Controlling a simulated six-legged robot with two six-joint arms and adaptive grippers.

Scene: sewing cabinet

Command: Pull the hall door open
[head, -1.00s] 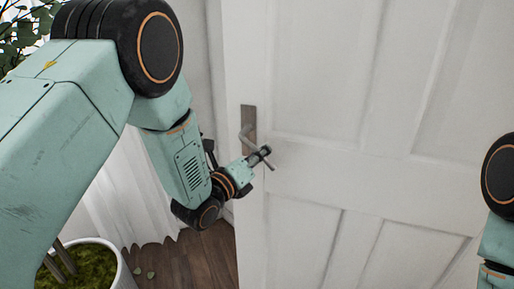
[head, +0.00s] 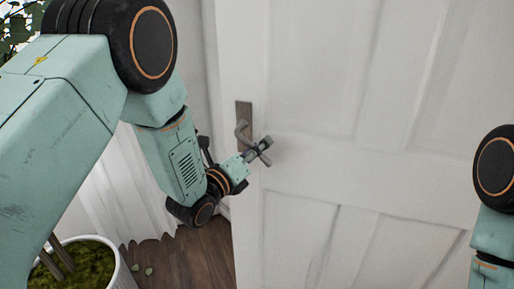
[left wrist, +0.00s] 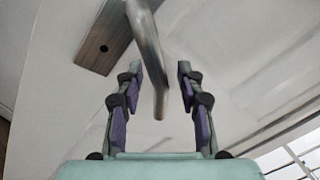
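The white panelled hall door (head: 330,165) fills the middle and right of the head view. I cannot tell whether it is ajar. Its lever handle (head: 241,133) sits on a brown plate near the door's left edge. My left gripper (head: 262,150) is at the lever in the head view. In the left wrist view the lever (left wrist: 150,50) hangs between the two fingers of my left gripper (left wrist: 158,80), with a gap on each side. The fingers are open around its free end. My right gripper is out of view; only part of my right arm shows at the right edge.
A white pot (head: 118,268) with green moss stands at the lower left, with leaves (head: 15,30) at the upper left. A pale curtain (head: 125,205) hangs behind my left arm. Bare wooden floor (head: 195,255) shows left of the door.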

